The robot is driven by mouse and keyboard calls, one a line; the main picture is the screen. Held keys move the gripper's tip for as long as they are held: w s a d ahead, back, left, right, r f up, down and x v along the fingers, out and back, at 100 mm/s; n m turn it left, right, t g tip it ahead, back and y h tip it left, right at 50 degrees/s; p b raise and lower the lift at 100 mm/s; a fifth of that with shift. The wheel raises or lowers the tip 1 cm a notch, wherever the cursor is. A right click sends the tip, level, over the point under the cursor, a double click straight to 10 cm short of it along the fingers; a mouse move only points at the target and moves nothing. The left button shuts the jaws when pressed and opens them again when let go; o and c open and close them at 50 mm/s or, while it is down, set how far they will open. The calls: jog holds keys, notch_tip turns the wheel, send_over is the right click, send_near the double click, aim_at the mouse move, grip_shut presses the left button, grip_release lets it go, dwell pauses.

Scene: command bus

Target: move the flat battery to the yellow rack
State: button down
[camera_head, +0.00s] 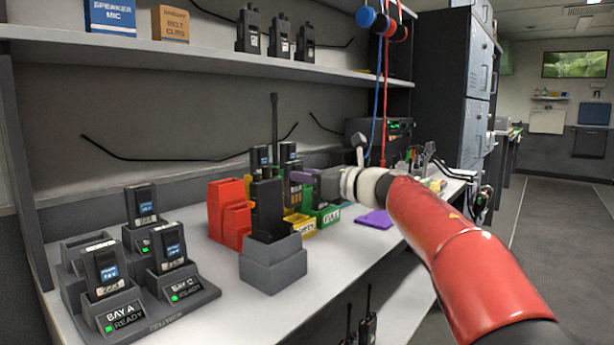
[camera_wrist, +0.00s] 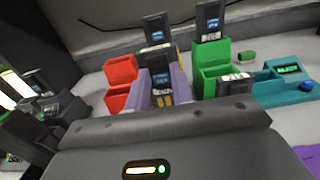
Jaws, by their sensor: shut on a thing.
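My gripper (camera_wrist: 161,90) shows purple fingers in the wrist view, shut on a dark battery (camera_wrist: 159,77) with a small blue display. Its charge reading is too small to make out. In the head view my gripper (camera_head: 301,178) is above the middle of the bench. The yellow rack (camera_head: 302,229) stands below it, between the red and green racks. The fingers and battery hide most of it in the wrist view. I cannot tell whether the held battery touches the rack.
A red rack (camera_head: 228,212) and a grey holder with a black radio (camera_head: 267,208) stand to the left. A green rack (camera_head: 328,217) labelled FULL is close to the right. Charger bays (camera_head: 115,317) with batteries fill the bench's left end. A purple mat (camera_head: 375,220) lies right.

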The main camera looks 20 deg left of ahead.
aim_at(296, 203)
jog(key=shift+f+b, duration=2.65)
jog(key=shift+f, duration=0.4)
jog(key=shift+f, duration=0.25)
jog(key=c, duration=1.1)
grip_release()
jog(key=shift+c, duration=0.2)
jog(key=b+v, duration=0.1)
jog(key=v, duration=0.6)
jog(key=shift+s+d+b, duration=0.15)
jog(key=shift+d+b, duration=0.15)
jog(key=shift+d, duration=0.05)
